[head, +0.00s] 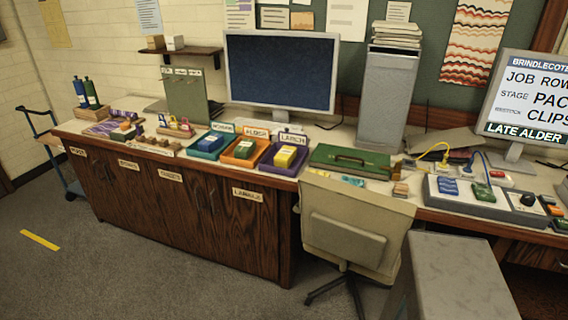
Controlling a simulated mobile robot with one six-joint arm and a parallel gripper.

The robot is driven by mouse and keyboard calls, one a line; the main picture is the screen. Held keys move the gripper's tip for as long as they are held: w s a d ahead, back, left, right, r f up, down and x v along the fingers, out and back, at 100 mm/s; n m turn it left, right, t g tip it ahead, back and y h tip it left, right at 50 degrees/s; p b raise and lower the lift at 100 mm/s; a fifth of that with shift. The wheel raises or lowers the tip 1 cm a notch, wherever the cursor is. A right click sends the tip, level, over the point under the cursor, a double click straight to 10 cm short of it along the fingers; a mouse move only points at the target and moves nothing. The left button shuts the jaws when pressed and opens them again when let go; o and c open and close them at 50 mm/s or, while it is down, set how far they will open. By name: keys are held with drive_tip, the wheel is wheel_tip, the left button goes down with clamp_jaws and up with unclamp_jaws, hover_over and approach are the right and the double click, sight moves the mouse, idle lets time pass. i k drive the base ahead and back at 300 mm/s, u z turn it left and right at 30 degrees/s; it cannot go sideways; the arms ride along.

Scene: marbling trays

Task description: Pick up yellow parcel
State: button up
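The yellow parcel (285,157) is a small block lying in the purple tray (277,171), the rightmost of three trays in a row on the long counter. A sign that seems to read LARCH stands behind that tray. Nothing visible covers the parcel. My gripper is not in view.
An orange tray with a green parcel (244,149) and a teal tray with a blue parcel (208,143) sit to the left. A green case (350,160) lies to the right. A monitor (280,72) stands behind.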

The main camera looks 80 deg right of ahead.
sight(285, 157)
drive_tip(key=z, duration=0.2)
drive_tip(key=i, duration=1.15)
drive_tip(key=z, duration=1.45)
drive_tip(key=i, duration=0.45)
drive_tip(key=u, duration=0.3)
